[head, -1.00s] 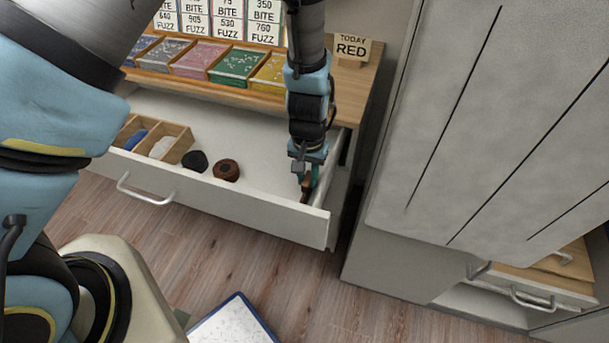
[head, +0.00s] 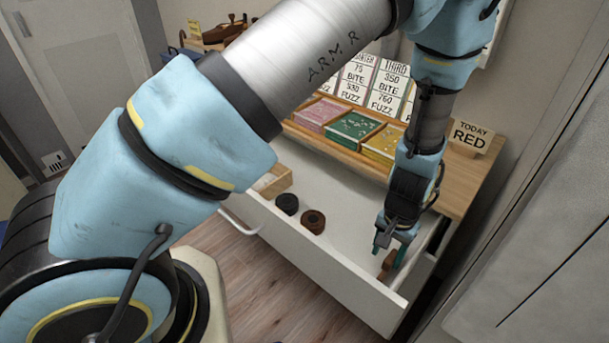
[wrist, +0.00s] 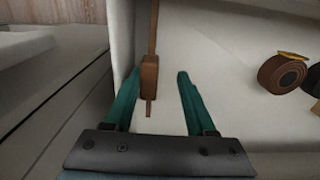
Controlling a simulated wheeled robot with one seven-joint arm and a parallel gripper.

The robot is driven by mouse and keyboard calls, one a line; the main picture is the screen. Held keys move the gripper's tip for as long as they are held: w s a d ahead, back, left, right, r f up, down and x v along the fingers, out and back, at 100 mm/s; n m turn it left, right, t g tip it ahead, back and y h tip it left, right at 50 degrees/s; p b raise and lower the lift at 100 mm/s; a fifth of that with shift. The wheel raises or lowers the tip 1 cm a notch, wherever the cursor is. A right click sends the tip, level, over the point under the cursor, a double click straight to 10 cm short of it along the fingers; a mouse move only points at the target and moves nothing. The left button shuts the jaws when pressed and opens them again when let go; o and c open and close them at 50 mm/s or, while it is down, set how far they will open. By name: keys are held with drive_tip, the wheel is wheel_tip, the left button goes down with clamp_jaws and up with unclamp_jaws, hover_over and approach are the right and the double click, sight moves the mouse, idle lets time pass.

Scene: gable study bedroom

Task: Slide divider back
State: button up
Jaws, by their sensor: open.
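In the drawer (head: 345,255), a small brown wooden piece (head: 388,264) stands near the right end, under my gripper (head: 391,246). In the wrist view, the wooden piece (wrist: 149,77) lies between the two teal fingers of my gripper (wrist: 159,75), close to the left one. A thin wooden strip runs from it towards the top of the picture. The fingers are apart, with a clear gap on the right. I cannot tell whether the left finger touches it. A wooden compartment tray (head: 281,180) sits at the drawer's left, mostly hidden by my arm.
A black roll (head: 287,203) and a brown roll (head: 313,222) lie in the drawer left of my gripper; the brown roll (wrist: 282,73) is at the wrist view's right.

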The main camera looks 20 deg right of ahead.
drive_tip(key=w+a, duration=0.2)
drive_tip(key=w, duration=0.2)
drive_tip(key=w+a, duration=0.3)
drive_tip(key=w, duration=0.2)
drive_tip(key=w+a+b, duration=0.1)
drive_tip(key=w+a, duration=0.1)
drive_tip(key=w, duration=0.3)
drive_tip(key=shift+a, duration=0.4)
wheel_tip(320, 180, up, 10)
drive_tip(key=b, duration=0.2)
drive_tip(key=w+a+r+n, duration=0.3)
drive_tip(key=w+a+r, duration=0.2)
drive_tip(key=a, duration=0.4)
drive_tip(key=shift+a+b, duration=0.15)
drive_tip(key=shift+b, duration=0.3)
